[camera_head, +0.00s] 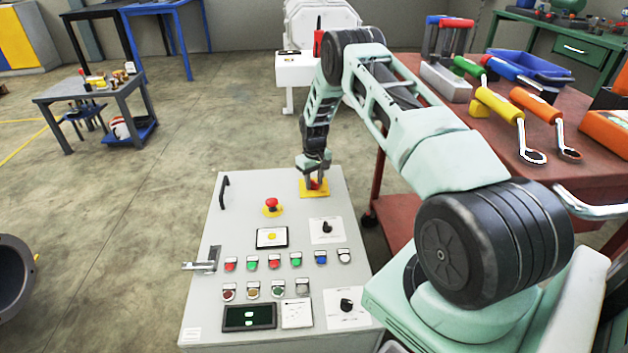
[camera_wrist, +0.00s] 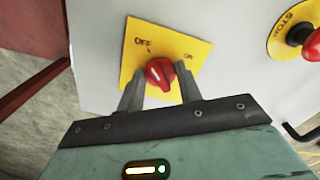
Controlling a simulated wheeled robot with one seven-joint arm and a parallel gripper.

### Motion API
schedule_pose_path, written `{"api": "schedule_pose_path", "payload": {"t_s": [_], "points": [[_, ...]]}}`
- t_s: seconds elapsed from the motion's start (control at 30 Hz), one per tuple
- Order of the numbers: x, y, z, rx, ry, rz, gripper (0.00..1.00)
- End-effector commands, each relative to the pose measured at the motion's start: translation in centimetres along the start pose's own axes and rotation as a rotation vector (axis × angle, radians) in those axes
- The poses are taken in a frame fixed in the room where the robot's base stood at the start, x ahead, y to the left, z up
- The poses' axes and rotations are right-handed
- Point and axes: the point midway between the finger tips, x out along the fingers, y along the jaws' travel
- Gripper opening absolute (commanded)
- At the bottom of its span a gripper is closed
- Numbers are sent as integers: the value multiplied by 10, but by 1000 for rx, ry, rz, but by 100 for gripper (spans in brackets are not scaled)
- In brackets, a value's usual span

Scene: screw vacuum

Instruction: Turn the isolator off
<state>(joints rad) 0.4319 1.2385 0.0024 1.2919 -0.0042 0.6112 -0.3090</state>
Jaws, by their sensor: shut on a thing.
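The isolator is a red rotary knob (camera_wrist: 160,73) on a yellow plate (camera_wrist: 193,50) marked OFF and ON. In the head view the yellow plate (camera_head: 306,189) is at the top right of the grey control panel (camera_head: 235,205). My gripper (camera_wrist: 158,92) has one finger on each side of the red knob and is shut on it. The knob's ridge leans up and to the left in the wrist view, toward the OFF side. In the head view my gripper (camera_head: 315,178) hides most of the knob.
A red emergency stop button (camera_head: 271,204) on a yellow base sits left of the isolator. Several push buttons, two black knobs and a display (camera_head: 249,317) lie lower on the panel. A red tool cart (camera_head: 500,155) stands at the right, behind my arm.

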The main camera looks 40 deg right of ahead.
Motion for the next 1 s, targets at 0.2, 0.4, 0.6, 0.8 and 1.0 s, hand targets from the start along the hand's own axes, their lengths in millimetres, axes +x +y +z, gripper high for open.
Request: {"api": "schedule_pose_path", "payload": {"t_s": [0.2, 0.4, 0.6, 0.8, 1.0], "points": [[0, 0, 0, -14, 2, 0, 12], [0, 0, 0, -14, 1, 1, 12], [0, 0, 0, -13, 1, 0, 57], [0, 0, 0, -12, 1, 0, 57], [-16, 0, -1, -11, 2, 1, 57]]}}
